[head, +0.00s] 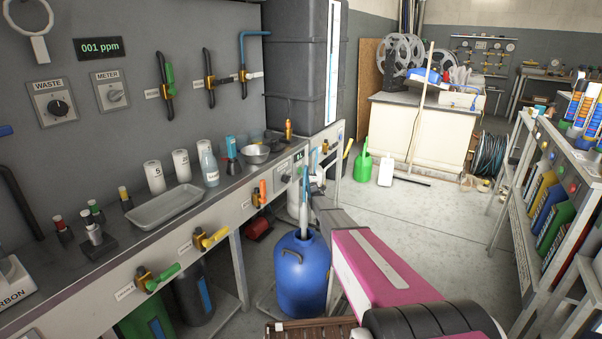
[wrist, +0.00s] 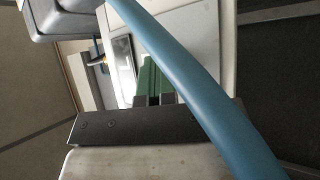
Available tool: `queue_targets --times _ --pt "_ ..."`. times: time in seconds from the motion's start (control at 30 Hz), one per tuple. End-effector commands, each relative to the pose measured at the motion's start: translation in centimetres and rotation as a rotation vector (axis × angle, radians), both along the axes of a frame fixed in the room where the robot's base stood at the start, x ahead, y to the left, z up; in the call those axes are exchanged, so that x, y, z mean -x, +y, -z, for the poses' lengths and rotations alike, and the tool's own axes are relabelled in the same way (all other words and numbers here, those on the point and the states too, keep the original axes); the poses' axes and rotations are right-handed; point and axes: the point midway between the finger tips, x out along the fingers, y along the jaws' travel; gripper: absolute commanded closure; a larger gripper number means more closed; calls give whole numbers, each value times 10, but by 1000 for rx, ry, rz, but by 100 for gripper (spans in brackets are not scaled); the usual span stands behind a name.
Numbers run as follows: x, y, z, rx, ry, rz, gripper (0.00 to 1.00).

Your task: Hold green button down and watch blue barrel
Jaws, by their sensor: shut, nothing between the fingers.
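The blue barrel (head: 300,275) stands upright on the floor under the bench edge. A pale blue hose (head: 305,200) runs down into its top. My gripper (wrist: 151,68) is shut and empty, with greenish fingers pointing at a white panel (wrist: 185,35) in the wrist view. The blue hose (wrist: 195,85) crosses in front of that view. In the head view my arm reaches past the barrel to the bench front, where a small panel (head: 287,168) has a knob and a small green patch. I cannot tell the green button apart, or whether my fingers touch it.
The bench (head: 222,210) on the left carries white canisters, a tray (head: 166,207) and bowls, with coloured valves on its front. A shelf rack (head: 530,205) stands at the right. A green watering can (head: 362,166) stands behind. The middle floor is clear.

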Motion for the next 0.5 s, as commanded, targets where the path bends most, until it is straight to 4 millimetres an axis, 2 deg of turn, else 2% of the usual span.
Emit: queue_targets --times 0.3,0.5 --pt "9 -12 0 1 0 0 100" --pt "9 -12 0 0 0 0 100"
